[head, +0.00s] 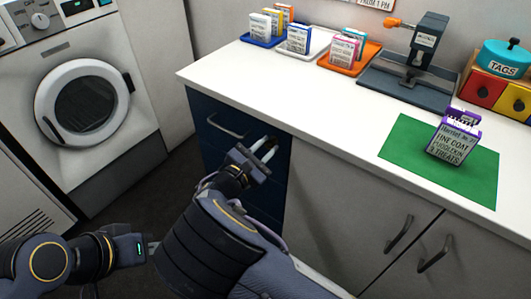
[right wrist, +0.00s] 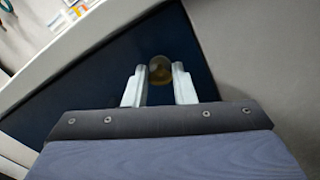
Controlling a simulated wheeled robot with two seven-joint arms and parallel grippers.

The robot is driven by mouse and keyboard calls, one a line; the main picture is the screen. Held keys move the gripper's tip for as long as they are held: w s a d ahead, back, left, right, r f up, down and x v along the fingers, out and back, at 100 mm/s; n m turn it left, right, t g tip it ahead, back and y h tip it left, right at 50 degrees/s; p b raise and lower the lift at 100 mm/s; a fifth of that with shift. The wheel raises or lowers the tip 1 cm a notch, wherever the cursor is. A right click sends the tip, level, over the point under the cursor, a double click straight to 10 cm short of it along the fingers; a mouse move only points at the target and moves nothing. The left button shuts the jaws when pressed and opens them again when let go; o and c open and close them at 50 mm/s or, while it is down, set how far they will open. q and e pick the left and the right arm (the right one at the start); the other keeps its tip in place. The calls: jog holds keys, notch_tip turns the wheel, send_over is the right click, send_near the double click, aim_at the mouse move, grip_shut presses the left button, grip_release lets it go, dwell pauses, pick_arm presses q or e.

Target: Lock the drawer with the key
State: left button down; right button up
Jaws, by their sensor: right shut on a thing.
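The dark blue drawer (head: 215,108) is under the white counter's left end, with a metal handle; its front looks flush with the cabinet. My right gripper (head: 267,148) is at the upper right of the drawer front. In the right wrist view its two fingers are shut on a round brass-coloured thing, which looks like the head of the key (right wrist: 160,69), in front of the dark blue front (right wrist: 95,85). The key's shaft and any keyhole are hidden. My left gripper (head: 152,245) is low at the left, partly behind my right arm; its fingers do not show clearly.
A washing machine (head: 85,100) stands left. Grey cupboard doors (head: 340,210) are right of the drawers.

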jog(key=shift+d+f+m+b, duration=0.1)
jog(key=shift+f+m+b, duration=0.05)
jog(key=shift+m+b, duration=3.35)
jog(key=shift+f+m+b, duration=0.1)
jog(key=shift+m+b, duration=3.1)
jog(key=shift+b, duration=0.6)
jog(key=o, duration=1)
jog(key=shift+r, duration=0.1)
